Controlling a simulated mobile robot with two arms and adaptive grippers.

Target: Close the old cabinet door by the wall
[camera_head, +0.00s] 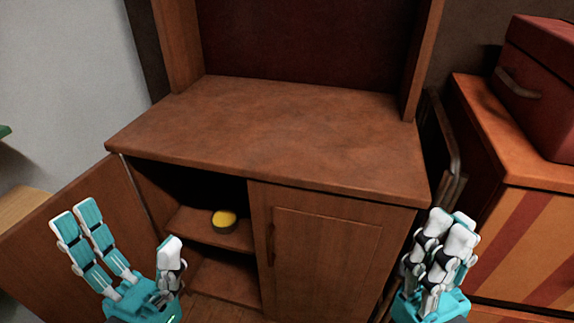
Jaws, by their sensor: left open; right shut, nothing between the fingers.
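The old wooden cabinet (270,130) stands ahead of me against the wall. Its left door (82,222) is swung wide open to the left, baring a dark inside with shelves. Its right door (325,255) is closed and has a dark vertical handle. My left gripper (128,238), teal with white tips, is open and empty in front of the opening and the open door. It overlaps the open door in the picture; I cannot tell if they touch. My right gripper (445,240) is shut and empty, in front of the cabinet's right edge.
A yellow and dark round object (224,221) sits on the cabinet's inner shelf. An orange striped chest (530,220) with a red case (540,85) on top stands at the right. A dark folded frame (438,150) leans between chest and cabinet. The cabinet top is bare.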

